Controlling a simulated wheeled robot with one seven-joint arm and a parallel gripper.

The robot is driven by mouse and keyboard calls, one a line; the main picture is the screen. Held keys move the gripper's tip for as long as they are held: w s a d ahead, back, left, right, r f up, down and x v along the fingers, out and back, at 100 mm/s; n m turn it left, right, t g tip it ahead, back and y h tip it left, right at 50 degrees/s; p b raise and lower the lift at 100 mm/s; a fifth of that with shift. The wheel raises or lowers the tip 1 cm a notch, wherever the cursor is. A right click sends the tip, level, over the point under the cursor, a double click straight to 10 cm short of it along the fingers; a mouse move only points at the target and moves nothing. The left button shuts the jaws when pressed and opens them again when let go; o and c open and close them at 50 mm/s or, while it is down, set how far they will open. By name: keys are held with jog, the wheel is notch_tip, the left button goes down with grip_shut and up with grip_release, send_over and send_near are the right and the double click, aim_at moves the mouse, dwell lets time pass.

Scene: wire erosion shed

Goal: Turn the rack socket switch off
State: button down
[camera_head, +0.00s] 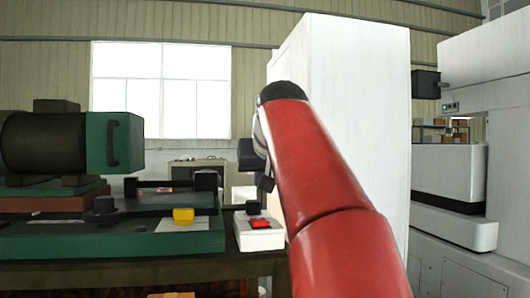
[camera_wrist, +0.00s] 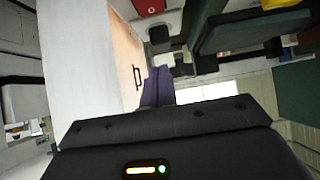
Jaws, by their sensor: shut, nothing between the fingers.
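The rack socket is a white box (camera_head: 258,238) on the bench's right end, with a red switch (camera_head: 260,224) on its top. In the wrist view the red switch (camera_wrist: 150,5) shows at the top edge, partly cut off. My gripper (camera_head: 265,183) is above the box, mostly hidden behind my red arm in the head view. In the wrist view my gripper (camera_wrist: 158,86) shows two dark purplish fingers close together, shut and empty. The fingers are apart from the switch. I cannot tell which way the switch is tipped.
A green machine (camera_head: 110,140) and a green base with a yellow block (camera_head: 183,216) stand left of the socket. A small black part (camera_head: 253,208) sits behind the switch. A tall white cabinet (camera_head: 365,110) rises close on the right.

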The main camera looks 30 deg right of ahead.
jog(key=w+r+v, duration=0.1)
jog(key=v, duration=0.5)
jog(key=shift+s+r, duration=0.2)
jog(key=shift+r, duration=0.05)
jog(key=shift+d, duration=0.1)
jog(key=shift+f, duration=0.1)
jog(key=s+a+f+n+g+y, duration=0.1)
jog(key=s+a+f, duration=0.3)
jog(key=f, duration=1)
jog(key=s+a+f+n+g+y, duration=0.1)
jog(key=s+a+f, duration=0.3)
jog(key=s+f, duration=0.5)
jog(key=s+a+f+n+g, duration=0.1)
jog(key=s+a+f, duration=0.4)
jog(key=f, duration=1.5)
jog(key=shift+s+g+y, duration=0.4)
jog(key=shift+s+g, duration=0.3)
jog(key=shift+s, duration=0.05)
jog(key=c, duration=2.2)
grip_release()
